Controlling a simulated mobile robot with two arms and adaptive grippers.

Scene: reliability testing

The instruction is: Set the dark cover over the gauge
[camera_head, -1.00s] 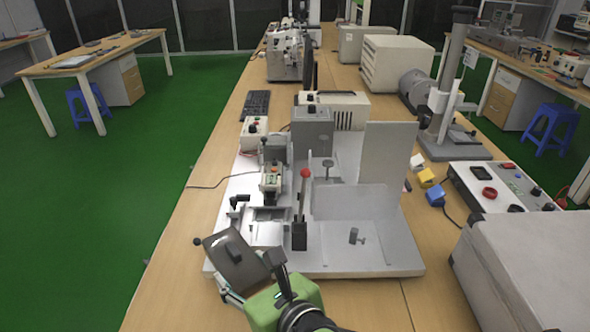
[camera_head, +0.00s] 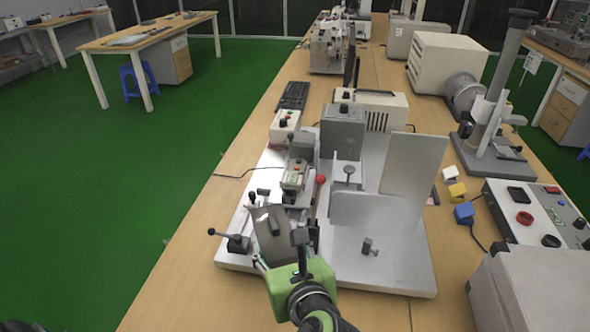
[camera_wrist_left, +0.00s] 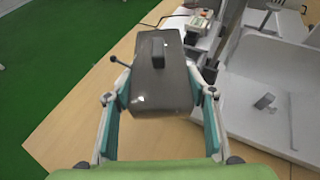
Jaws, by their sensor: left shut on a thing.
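What looks like the gauge (camera_head: 293,178), a small pale unit with green and orange marks, sits farther back on the plate, apart from the cover. The area under the cover is hidden. My right gripper is not in view.
Upright white panels (camera_head: 413,165) stand on the plate's right side. Yellow and blue blocks (camera_head: 464,213) lie to the right. Bare table lies at left.

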